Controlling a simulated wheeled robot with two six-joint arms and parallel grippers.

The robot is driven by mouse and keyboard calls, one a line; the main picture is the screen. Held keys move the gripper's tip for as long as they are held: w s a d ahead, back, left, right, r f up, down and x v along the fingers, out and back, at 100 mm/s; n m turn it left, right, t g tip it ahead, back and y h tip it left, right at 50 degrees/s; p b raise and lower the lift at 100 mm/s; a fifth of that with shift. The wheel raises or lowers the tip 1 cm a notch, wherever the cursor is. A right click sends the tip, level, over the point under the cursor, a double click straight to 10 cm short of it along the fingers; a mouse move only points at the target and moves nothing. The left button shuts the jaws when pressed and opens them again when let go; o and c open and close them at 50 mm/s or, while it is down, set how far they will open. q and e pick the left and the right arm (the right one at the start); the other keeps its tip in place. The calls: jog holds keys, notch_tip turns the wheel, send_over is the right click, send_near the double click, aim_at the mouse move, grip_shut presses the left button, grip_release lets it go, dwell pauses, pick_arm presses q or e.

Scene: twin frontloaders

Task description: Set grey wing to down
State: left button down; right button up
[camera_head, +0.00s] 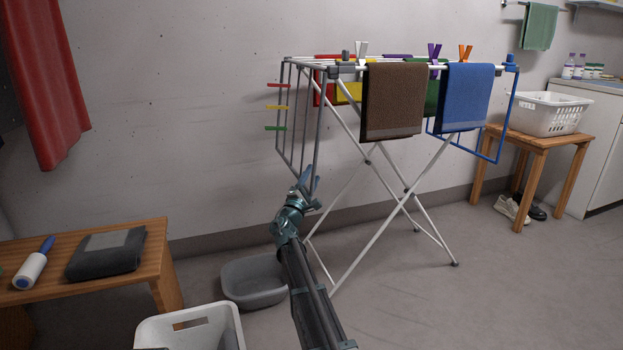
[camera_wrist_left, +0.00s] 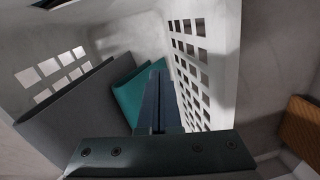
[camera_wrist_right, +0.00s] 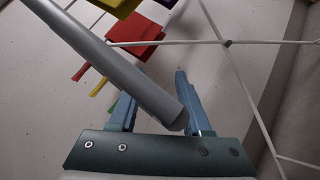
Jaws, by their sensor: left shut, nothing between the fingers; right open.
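The white drying rack (camera_head: 391,209) stands in the middle of the head view. Its grey wing (camera_head: 322,130) hangs steeply down from the rack's left end. My right gripper (camera_head: 311,180) is open at the wing's lower near corner. In the right wrist view a thick grey bar (camera_wrist_right: 120,70) slants in from the upper left, and its end lies between the open fingers (camera_wrist_right: 160,85); I cannot tell whether they touch it. My left gripper (camera_wrist_left: 158,75) is shut and empty, seen only in its wrist view, over dark grey and teal cloths (camera_wrist_left: 128,88) inside a white basket (camera_wrist_left: 205,60).
A blue wing (camera_head: 499,140) hangs at the rack's right end. Brown (camera_head: 393,100) and blue towels (camera_head: 466,97) hang over the front. Red, yellow and green strips (camera_head: 277,107) show beside the grey wing. A grey basin (camera_head: 252,283) and white basket (camera_head: 195,328) stand below; a wooden bench (camera_head: 150,262) is left.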

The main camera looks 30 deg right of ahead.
aim_at(307, 187)
jog(key=b+v, duration=0.2)
jog(key=v, duration=0.3)
jog(key=shift+d+f, duration=0.1)
jog(key=shift+d, duration=0.05)
jog(key=s+a, duration=0.7)
jog(key=a, duration=0.3)
jog(key=shift+s, duration=0.15)
jog(key=shift+r+p, duration=0.25)
jog(key=shift+p, duration=0.15)
jog(key=c, duration=0.3)
jog(key=r+m+p, duration=0.1)
jog(key=p, duration=0.1)
jog(key=a+r+m+g+y+p, duration=0.1)
jog(key=p, duration=0.2)
jog(key=r+m+g+p, duration=0.1)
jog(key=p, duration=0.2)
jog(key=shift+w+a+r+y, duration=0.3)
jog(key=shift+a+r, duration=0.05)
jog(key=shift+r, duration=0.05)
grip_shut()
jog(key=a+r+m+g+y+p, duration=0.1)
jog(key=a+m+g+y+p, duration=0.1)
jog(key=a+p, duration=0.4)
jog(key=shift+w+r+m+y+p, duration=0.15)
jog(key=shift+w+m+y+p, duration=0.15)
jog(key=shift+m+y+p, duration=1.3)
